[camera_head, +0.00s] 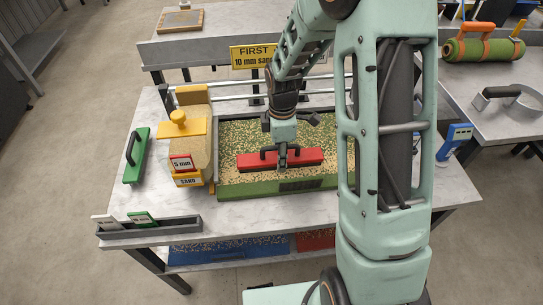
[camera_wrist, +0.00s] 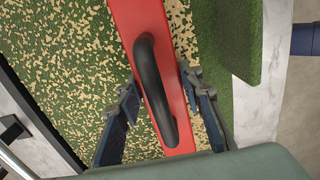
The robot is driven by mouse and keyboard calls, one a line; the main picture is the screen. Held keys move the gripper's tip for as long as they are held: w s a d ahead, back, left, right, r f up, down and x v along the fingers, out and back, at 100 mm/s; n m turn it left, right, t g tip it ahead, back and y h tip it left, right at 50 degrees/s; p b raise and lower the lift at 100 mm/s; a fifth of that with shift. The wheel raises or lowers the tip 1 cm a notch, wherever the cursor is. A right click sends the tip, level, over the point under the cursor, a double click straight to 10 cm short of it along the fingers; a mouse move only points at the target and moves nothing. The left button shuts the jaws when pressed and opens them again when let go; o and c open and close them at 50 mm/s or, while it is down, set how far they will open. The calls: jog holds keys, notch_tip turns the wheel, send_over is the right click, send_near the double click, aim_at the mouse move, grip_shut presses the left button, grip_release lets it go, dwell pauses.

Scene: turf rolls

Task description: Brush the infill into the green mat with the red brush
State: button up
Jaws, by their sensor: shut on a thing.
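The red brush (camera_head: 280,160) with its black handle lies over the green mat (camera_head: 240,134) in the head view. My gripper (camera_head: 282,153) comes down from above and is shut on the brush's handle. In the wrist view the red brush (camera_wrist: 180,95) runs lengthwise between the two fingers of my gripper (camera_wrist: 155,95), with the black loop handle between them. The mat (camera_wrist: 75,60) is green with patchy tan infill around the brush. A plain green strip shows at the mat's near edge. The bristles are hidden, so I cannot tell how they meet the mat.
Left of the mat stands a yellow sand spreader (camera_head: 186,150) labelled 5 mm. A green brush (camera_head: 136,156) lies farther left. A grey card holder (camera_head: 150,229) sits at the table's front-left. A yellow sign (camera_head: 252,57) stands behind. Bare tabletop (camera_head: 250,211) shows in front of the mat.

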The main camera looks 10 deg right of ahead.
aim_at(321, 152)
jog(key=shift+d+p, duration=0.9)
jog(key=shift+d, duration=5.2)
jog(key=shift+a, duration=1.7)
jog(key=shift+d, duration=0.1)
jog(key=shift+d, duration=1.6)
jog(key=shift+a, duration=0.1)
